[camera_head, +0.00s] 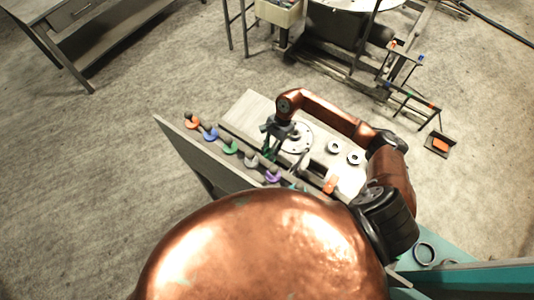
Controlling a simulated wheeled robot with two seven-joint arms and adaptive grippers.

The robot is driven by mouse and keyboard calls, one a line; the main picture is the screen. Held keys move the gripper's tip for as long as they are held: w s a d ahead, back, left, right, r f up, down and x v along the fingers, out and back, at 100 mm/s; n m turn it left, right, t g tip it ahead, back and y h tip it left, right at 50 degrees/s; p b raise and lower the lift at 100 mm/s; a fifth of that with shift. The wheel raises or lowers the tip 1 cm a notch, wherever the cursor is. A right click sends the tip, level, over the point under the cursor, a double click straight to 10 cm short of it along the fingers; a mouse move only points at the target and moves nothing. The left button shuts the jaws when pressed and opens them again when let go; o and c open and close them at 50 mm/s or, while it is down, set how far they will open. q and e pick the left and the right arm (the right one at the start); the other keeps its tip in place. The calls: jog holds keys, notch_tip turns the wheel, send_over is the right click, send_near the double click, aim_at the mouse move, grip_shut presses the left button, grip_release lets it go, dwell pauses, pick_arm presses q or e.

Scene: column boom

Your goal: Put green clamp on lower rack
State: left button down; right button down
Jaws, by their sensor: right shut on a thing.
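My right gripper (269,146) is over the pale bench top, pointing down. It is shut on a small dark green thing (267,154), which looks like the green clamp; its shape is mostly hidden. To its left, a slanted board edge carries a row of coloured pieces: orange (192,122), blue (211,134), green (231,147), grey (252,161) and purple (273,175). A dark frame with coloured marks (411,99) stands on the floor at the right; I cannot tell whether it is the lower rack. My left gripper is not in view.
A round plate (296,140) and two rings (334,146) (355,157) lie on the bench right of the gripper. An orange piece (330,184) is near the front. A table (95,38) stands at the back left.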

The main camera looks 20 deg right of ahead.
jog(key=shift+r, duration=0.1)
jog(key=c, duration=2)
grip_release()
jog(key=shift+o, duration=0.2)
jog(key=shift+r+p, duration=1.2)
jog(key=shift+r, duration=2.5)
jog(key=o, duration=0.6)
jog(key=shift+c, duration=0.2)
